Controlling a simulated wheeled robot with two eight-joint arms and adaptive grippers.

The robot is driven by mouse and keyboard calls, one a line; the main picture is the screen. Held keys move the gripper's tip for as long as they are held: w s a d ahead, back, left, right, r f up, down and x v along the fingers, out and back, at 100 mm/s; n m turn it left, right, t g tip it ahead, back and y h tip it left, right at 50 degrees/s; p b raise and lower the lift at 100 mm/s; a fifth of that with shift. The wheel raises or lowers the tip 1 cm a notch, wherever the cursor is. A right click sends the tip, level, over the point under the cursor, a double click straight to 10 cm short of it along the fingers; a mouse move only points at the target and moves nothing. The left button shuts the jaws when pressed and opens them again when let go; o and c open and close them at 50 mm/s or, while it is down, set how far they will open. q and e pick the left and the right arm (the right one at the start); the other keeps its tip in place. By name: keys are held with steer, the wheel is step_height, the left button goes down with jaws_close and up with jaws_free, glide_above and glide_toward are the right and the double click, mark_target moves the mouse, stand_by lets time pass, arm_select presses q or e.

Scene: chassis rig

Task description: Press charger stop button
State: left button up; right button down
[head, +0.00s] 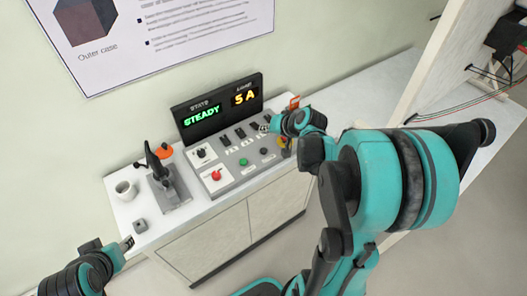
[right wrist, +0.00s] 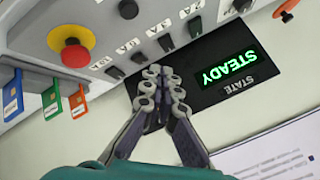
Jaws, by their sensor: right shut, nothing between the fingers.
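The grey control panel (head: 228,150) stands on the white cabinet top. It carries a green button (head: 243,161), a dark round button (head: 264,151), a red knob (head: 216,175) and a row of black switches. A red mushroom button on a yellow base (right wrist: 75,52) shows in the right wrist view; in the head view my right arm partly covers it. I cannot read which button is the charger stop. My right gripper (head: 265,127) is shut and empty, above the panel's back right, near the switches. My left gripper (head: 127,243) is at the cabinet's front left, its jaws unclear.
The display (head: 218,108) behind the panel reads STEADY and 5 A. Left of the panel are a joystick-like device (head: 167,180), a white mug (head: 125,190) and a small grey block (head: 140,226). Coloured cards (right wrist: 50,104) hang at the panel's side.

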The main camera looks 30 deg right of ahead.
mark_target(265, 152)
step_height(265, 152, down, 8)
steer(key=b, duration=0.6)
steer(key=shift+r, duration=0.15)
stand_by(1.0)
steer(key=shift+f+b, duration=0.35)
steer(key=shift+f, duration=0.05)
steer(key=shift+f+b, duration=0.4)
steer(key=shift+f, duration=0.05)
stand_by(0.4)
steer(key=shift+r, duration=0.1)
steer(key=shift+r+p, duration=0.75)
steer(key=shift+r, duration=0.05)
step_height(265, 152, up, 5)
steer(key=p, duration=0.4)
steer(key=shift+r, duration=0.1)
